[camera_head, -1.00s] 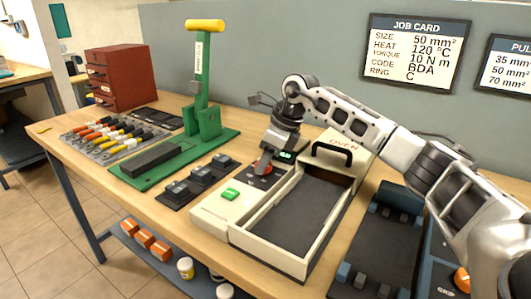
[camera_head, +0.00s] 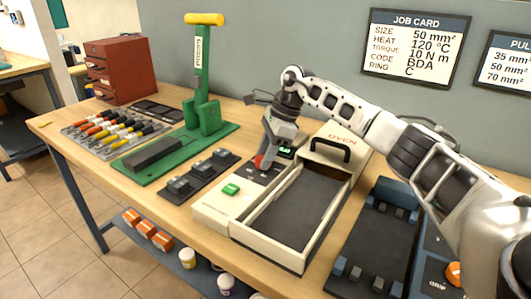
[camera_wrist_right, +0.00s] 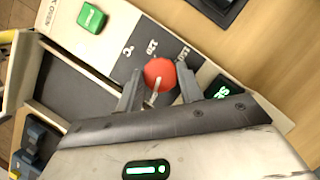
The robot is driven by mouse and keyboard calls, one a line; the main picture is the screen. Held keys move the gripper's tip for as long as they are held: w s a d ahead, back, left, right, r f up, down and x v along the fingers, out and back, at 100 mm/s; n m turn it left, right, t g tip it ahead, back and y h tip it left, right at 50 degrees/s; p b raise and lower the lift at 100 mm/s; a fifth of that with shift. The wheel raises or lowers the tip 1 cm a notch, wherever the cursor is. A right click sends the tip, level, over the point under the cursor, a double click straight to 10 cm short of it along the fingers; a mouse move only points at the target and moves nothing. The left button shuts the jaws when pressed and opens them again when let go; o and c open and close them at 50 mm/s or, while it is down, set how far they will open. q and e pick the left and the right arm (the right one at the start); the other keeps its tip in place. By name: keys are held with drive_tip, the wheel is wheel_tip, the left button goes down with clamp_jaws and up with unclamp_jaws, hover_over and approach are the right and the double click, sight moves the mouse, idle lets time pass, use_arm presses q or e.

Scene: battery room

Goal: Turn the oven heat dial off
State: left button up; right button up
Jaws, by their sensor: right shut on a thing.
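The oven (camera_head: 222,209) is a cream unit on the bench with an open tray and a black handle. Its red heat dial (camera_head: 260,162) sits on a dark panel, partly hidden by my right gripper (camera_head: 263,160) in the head view. In the right wrist view the dial (camera_wrist_right: 159,73) is round and red with a pale pointer toward the gripper palm. The right gripper's fingers (camera_wrist_right: 159,86) are shut on it, one on each side. A green-lit display (camera_wrist_right: 222,90) lies beside the dial. My left gripper is out of view.
A green button (camera_head: 231,189) is on the oven's front left. A dark blue fixture (camera_head: 375,240) stands right. The job card (camera_head: 416,45) hangs on the wall behind.

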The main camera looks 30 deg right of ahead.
drive_tip(key=shift+r, duration=0.1)
drive_tip(key=o, duration=1)
drive_tip(key=v, duration=1.6)
